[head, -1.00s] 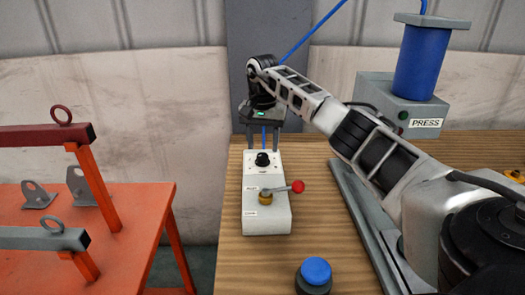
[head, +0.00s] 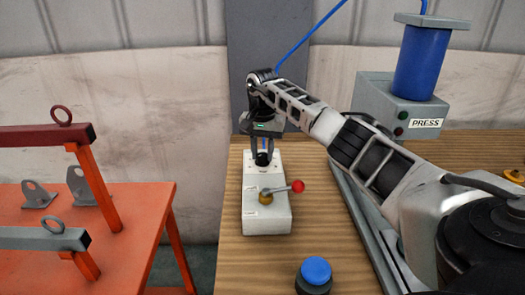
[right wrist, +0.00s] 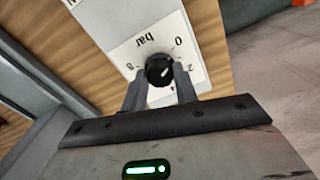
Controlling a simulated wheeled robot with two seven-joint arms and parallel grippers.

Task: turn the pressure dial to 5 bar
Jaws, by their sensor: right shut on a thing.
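The pressure dial is a small black knob (head: 262,159) on the white control box (head: 266,219). In the right wrist view the knob (right wrist: 159,70) sits on a white scale (right wrist: 184,45) marked "bar", with 0, 2, 4 and 8 readable. A short white mark shows on the knob, but its exact reading is unclear. My right gripper (head: 262,153) points down over the box. Its fingers, also in the right wrist view (right wrist: 160,80), are shut on the knob, one on each side. They hide part of the scale. My left gripper is not in view.
A red-tipped lever (head: 298,187) rises on the same box, in front of the dial. A blue push button (head: 316,271) stands nearer on the wooden table (head: 235,262). The press (head: 398,112) is at the back right. An orange table (head: 140,205) stands to the left.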

